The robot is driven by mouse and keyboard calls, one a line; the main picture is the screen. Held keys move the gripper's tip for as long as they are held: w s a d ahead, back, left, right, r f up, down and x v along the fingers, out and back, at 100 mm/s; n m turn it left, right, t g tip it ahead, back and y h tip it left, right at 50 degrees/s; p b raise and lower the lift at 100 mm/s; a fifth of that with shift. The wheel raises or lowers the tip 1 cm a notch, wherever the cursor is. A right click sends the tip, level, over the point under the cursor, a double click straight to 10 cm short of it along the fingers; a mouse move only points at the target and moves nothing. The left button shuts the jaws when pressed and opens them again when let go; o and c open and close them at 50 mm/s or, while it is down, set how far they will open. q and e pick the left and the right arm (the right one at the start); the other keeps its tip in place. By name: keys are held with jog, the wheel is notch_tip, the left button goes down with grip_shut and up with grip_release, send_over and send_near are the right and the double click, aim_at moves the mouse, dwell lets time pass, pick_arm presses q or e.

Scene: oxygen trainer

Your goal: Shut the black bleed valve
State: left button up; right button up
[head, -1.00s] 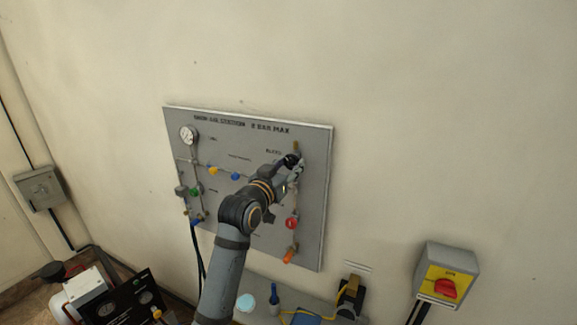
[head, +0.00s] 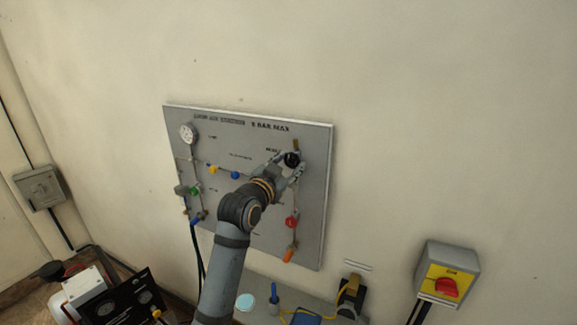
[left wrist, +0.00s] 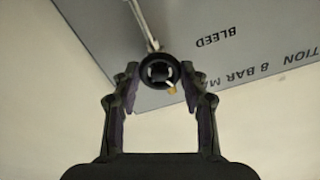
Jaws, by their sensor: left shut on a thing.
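The black bleed valve (head: 292,159) is a round knob near the upper right of the grey panel, by the BLEED label. It also shows in the left wrist view (left wrist: 160,72), at the end of a thin pipe, with a small yellowish mark on its rim. My left gripper (head: 290,163) reaches it from the front, one finger on each side. In the left wrist view the fingertips of the left gripper (left wrist: 161,76) are shut on the knob's sides. The valve's inner position cannot be read. My right gripper is not in view.
The grey panel (head: 245,125) carries a gauge (head: 188,133), yellow, blue and green knobs, a red knob (head: 291,222) and an orange fitting below the bleed valve. A yellow box with a red switch (head: 446,288) is at lower right. A shelf with small items sits below.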

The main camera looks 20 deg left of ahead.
pick_arm(q)
jog(key=m, duration=0.4)
jog(key=shift+m+b, duration=0.3)
jog(key=shift+b, duration=0.05)
dwell(0.3)
jog(key=o, duration=1.1)
jog(key=shift+o, duration=0.2)
jog(key=shift+s, duration=0.1)
jog(key=s+a, duration=0.1)
jog(key=s, duration=1)
jog(key=shift+s+a, duration=0.25)
jog(key=shift+s, duration=0.1)
